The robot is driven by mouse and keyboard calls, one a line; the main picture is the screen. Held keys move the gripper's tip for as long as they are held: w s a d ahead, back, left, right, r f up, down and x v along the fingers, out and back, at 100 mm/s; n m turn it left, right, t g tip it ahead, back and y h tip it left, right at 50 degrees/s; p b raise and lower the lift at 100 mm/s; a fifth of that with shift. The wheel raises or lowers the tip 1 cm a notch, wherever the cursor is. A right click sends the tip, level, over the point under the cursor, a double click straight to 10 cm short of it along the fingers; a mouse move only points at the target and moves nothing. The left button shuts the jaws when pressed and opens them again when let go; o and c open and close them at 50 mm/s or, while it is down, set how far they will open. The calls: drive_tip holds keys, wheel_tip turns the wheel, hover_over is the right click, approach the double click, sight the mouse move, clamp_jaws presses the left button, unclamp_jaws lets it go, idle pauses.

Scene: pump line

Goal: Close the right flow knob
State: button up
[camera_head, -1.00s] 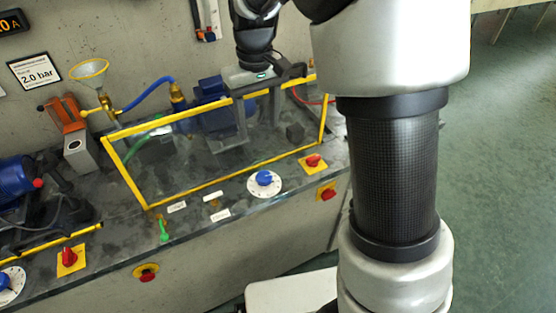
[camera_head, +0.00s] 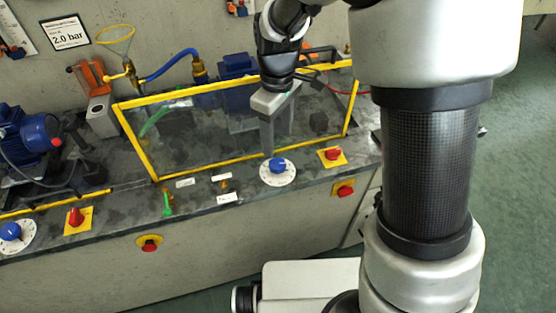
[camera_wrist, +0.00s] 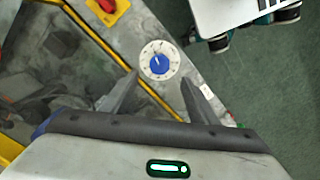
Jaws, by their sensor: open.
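The right flow knob (camera_head: 279,165) is blue, on a round white dial with marks, on the bench top in front of the yellow-framed clear guard. My gripper (camera_head: 268,152) hangs just above and behind it, pointing down. The wrist view shows the same knob (camera_wrist: 159,64) beyond the tips of my spread fingers, roughly centred between them. My gripper (camera_wrist: 160,82) is open and empty, and no contact with the knob shows. Another blue knob (camera_head: 11,231) on a white dial sits at the far left.
The yellow guard frame (camera_head: 150,168) stands close behind the dial. A red switch on a yellow plate (camera_head: 333,155) is right of it, another (camera_head: 345,189) on the bench front. White labels and a green-handled valve (camera_head: 167,203) lie to the left. Bench space around the dial is mostly clear.

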sight(278, 163)
wheel_tip(278, 163, down, 9)
drive_tip(key=shift+b, duration=0.65)
drive_tip(key=c, duration=1)
drive_tip(key=shift+c, duration=0.2)
drive_tip(key=shift+m, duration=0.3)
drive_tip(key=shift+m+p, duration=0.9)
drive_tip(key=shift+m, duration=1.7)
